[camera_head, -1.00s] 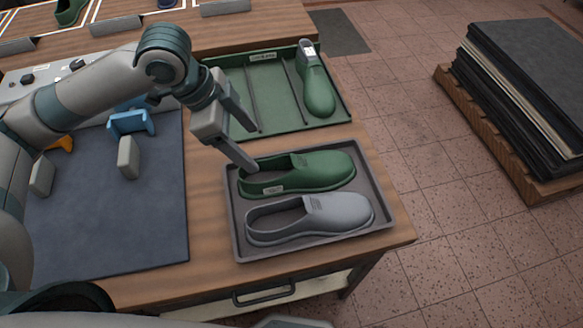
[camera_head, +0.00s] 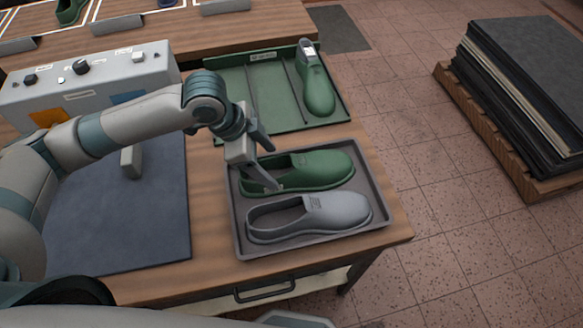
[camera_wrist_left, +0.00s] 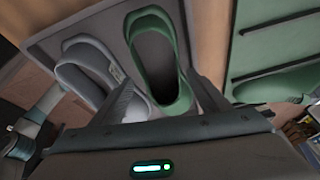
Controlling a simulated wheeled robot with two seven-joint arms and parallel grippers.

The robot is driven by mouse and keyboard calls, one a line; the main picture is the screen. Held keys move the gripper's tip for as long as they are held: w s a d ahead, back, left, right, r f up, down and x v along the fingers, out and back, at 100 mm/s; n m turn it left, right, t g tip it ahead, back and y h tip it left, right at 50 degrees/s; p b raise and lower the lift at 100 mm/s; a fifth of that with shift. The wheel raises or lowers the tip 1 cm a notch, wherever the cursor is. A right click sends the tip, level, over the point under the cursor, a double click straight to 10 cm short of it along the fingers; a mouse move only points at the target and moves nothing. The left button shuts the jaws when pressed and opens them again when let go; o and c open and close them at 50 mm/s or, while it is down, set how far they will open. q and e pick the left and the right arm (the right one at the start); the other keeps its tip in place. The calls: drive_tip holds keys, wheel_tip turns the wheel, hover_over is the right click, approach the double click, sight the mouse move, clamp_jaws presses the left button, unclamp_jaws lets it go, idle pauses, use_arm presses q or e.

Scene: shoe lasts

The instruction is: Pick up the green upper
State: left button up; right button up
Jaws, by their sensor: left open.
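The green upper (camera_head: 318,169) lies in a dark grey tray (camera_head: 382,212) on the wooden table, behind a grey upper (camera_head: 338,212). My left gripper (camera_head: 272,168) is at the heel end of the green upper, pointing down. In the left wrist view the gripper (camera_wrist_left: 165,98) is open, with one finger on each side of the green upper's (camera_wrist_left: 186,92) heel opening. The grey upper (camera_wrist_left: 85,62) lies beside the left finger there. I cannot tell whether the fingers touch the green upper. My right gripper is not in view.
A green tray (camera_head: 232,90) behind holds a green shoe last (camera_head: 318,90) at its right. A grey control box (camera_head: 95,80) with knobs stands at the back left. A dark blue mat (camera_head: 120,225) covers the table's left. A stack of dark sheets (camera_head: 530,80) stands off to the right.

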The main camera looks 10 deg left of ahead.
use_arm(q)
drive_tip(key=shift+d+f+p, duration=0.25)
drive_tip(key=shift+f+p, duration=0.1)
drive_tip(key=shift+f, duration=0.15)
drive_tip(key=p+x, duration=0.1)
drive_tip(key=x, duration=0.3)
drive_tip(key=c, duration=0.9)
